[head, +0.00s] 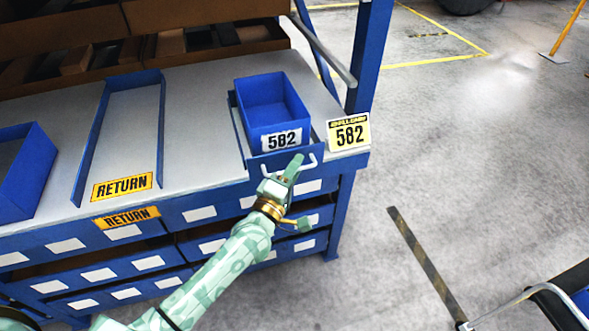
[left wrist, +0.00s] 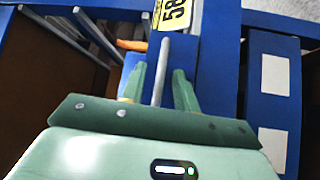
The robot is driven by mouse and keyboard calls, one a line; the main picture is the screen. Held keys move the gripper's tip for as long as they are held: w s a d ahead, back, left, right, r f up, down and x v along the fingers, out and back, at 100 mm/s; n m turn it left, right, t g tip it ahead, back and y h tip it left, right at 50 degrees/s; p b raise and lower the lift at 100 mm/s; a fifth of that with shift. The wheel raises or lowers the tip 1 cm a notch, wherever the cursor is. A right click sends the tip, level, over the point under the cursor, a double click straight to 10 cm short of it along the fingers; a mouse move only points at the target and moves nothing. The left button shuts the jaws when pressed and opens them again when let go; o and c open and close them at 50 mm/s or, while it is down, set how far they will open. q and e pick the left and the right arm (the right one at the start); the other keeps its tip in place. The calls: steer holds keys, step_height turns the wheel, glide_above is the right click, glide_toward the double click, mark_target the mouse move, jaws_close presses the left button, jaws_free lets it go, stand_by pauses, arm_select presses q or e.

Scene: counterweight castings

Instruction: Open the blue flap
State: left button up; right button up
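The blue flap (head: 258,160) stands at the shelf's front edge, just in front of the blue bin labelled 582 (head: 282,95). A pale bar handle (head: 312,162) is fixed across its face. My left gripper (head: 292,168) is at this handle and hides its middle. In the left wrist view the handle (left wrist: 161,70) runs between the two green fingers (left wrist: 160,85), with a gap showing beside it, so the gripper looks open around the bar. The flap looks shut. My right gripper is not in view.
A yellow 582 sign (head: 349,132) stands right of the bin, by a blue post (head: 369,55). An empty lane marked RETURN (head: 130,120) and another blue bin (head: 36,170) are to the left. Labelled drawer fronts (head: 200,213) lie below. Floor to the right is mostly clear.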

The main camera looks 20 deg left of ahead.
arm_select(q)
steer(key=shift+c, duration=0.9)
jaws_close()
